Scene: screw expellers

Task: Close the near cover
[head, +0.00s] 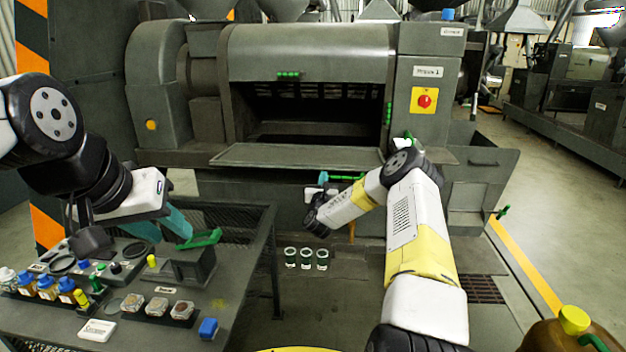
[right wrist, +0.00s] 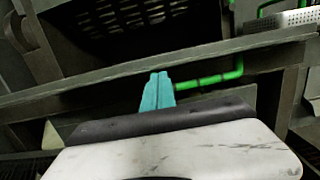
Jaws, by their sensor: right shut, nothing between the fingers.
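The near cover (head: 295,156) of the press hangs lowered in front of the dark opening as a nearly flat grey flap. Its green bar handle (head: 347,178) is below the front edge. In the right wrist view the cover (right wrist: 75,95) crosses the picture as a long tilted panel, and the green handle (right wrist: 212,80) is right of the fingertips. My right gripper (head: 316,190) is shut and empty, below the cover and close to the handle's left end. Its teal fingertips (right wrist: 158,90) overlap the panel's lower edge; contact is unclear. My left gripper (head: 178,224) hangs over the side table, partly hidden.
The side table (head: 235,300) at left holds bottles, sample dishes, a blue cube (head: 208,328) and a dark box with a green handle. A red stop button (head: 424,101) is on the press's right panel.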

